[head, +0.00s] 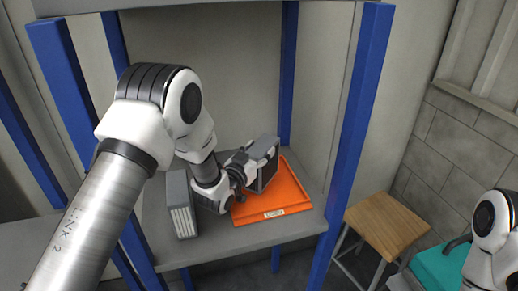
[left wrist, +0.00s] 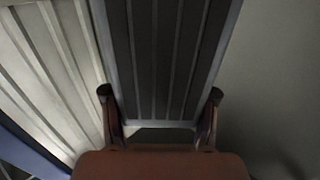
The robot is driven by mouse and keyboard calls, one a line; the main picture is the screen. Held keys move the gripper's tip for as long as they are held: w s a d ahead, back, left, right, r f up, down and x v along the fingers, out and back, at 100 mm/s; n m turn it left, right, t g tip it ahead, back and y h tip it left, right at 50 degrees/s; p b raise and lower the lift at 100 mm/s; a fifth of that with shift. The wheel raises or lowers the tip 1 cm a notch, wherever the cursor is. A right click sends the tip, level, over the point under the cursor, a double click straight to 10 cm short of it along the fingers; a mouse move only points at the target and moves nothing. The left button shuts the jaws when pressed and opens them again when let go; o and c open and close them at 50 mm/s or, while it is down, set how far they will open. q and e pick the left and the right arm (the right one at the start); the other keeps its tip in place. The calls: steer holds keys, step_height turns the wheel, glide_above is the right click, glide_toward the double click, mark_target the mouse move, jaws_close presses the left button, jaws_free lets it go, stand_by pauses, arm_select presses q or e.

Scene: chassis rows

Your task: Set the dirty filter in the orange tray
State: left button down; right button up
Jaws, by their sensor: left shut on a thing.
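The dirty filter (head: 264,164) is a grey-framed block with dark pleats, standing upright over the orange tray. It fills the middle of the left wrist view (left wrist: 165,50). My left gripper (head: 241,174) is shut on it, with one finger at each side of its frame. The orange tray (head: 290,194) lies on the grey shelf, with a label on its front edge. I cannot tell whether the filter's lower edge touches the tray, as the gripper hides part of it. My right gripper is out of view; only part of my right arm shows at the lower right.
A second filter with pale pleats (head: 183,219) stands on the shelf (head: 240,235) left of the tray. Blue posts (head: 352,120) frame the shelf. A wooden stool (head: 388,226) and a teal box (head: 436,267) are to the right. The tray's front right part is bare.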

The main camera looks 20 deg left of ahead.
arm_select(q)
steer(key=shift+f, duration=0.4)
steer(key=shift+w+a+f, duration=0.1)
steer(key=shift+w+f, duration=0.05)
steer(key=shift+f, duration=0.15)
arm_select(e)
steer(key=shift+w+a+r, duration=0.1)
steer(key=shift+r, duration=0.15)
arm_select(q)
steer(key=c, duration=0.7)
jaws_free()
steer(key=shift+f, duration=0.1)
steer(key=shift+c, duration=0.2)
steer(key=o, duration=0.5)
steer(key=s+b, duration=0.1)
steer(key=s, duration=0.3)
steer(key=s+a+b, duration=0.1)
steer(key=s+b, duration=0.1)
steer(key=s, duration=0.2)
steer(key=s+a+b, duration=0.1)
steer(key=s, duration=0.3)
steer(key=shift+a+r, duration=0.1)
steer(key=shift+r, duration=0.1)
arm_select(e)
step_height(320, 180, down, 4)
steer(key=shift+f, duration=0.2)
